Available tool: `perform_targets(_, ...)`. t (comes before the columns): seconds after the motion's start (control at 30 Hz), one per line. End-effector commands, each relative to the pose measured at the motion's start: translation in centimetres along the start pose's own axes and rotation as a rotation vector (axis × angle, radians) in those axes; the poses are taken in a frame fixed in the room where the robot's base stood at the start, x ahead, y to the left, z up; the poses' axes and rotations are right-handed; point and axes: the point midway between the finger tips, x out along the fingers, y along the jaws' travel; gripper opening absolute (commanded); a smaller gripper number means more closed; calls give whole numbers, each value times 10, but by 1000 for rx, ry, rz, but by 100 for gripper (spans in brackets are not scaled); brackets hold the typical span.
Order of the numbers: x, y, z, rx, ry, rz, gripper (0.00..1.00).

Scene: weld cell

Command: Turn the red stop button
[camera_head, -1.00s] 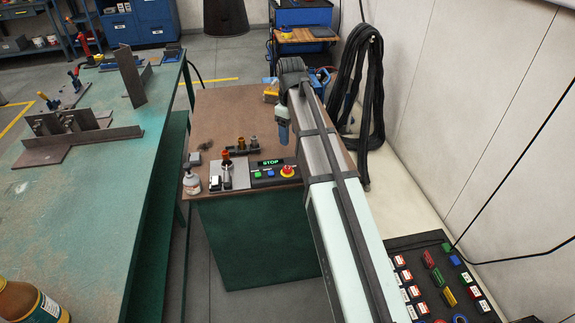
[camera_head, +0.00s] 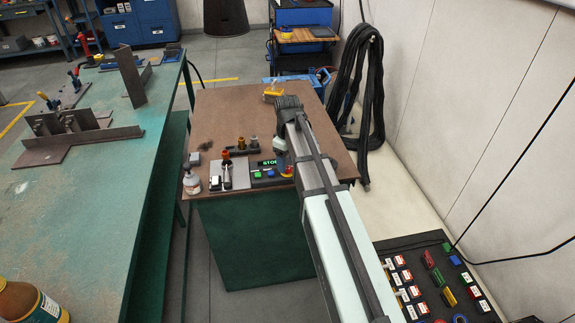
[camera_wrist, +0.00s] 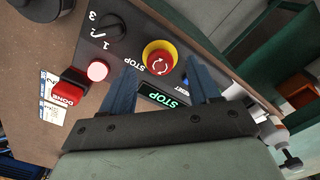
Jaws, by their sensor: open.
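The red stop button (camera_wrist: 160,64) has white arrows on its face and a yellow ring around it. It sits on a dark control box beside a lit STOP display (camera_wrist: 163,96). In the wrist view my gripper (camera_wrist: 160,60) is open, one blue finger on each side of the button's near side. Nothing is held between the fingers. Whether the fingers touch the button cannot be told.
A black selector knob (camera_wrist: 103,27), a pink-red round button (camera_wrist: 97,70) and a red DONE button (camera_wrist: 68,84) are close by. The brown bench (camera_head: 222,115) is mostly clear behind. A white bottle (camera_head: 191,182) stands at its left front edge.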

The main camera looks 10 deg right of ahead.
Motion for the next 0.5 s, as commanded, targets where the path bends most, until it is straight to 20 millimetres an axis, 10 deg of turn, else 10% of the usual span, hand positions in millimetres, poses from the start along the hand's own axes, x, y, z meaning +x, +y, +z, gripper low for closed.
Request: perform_targets(0.5,22,0,0,0,1,1,61)
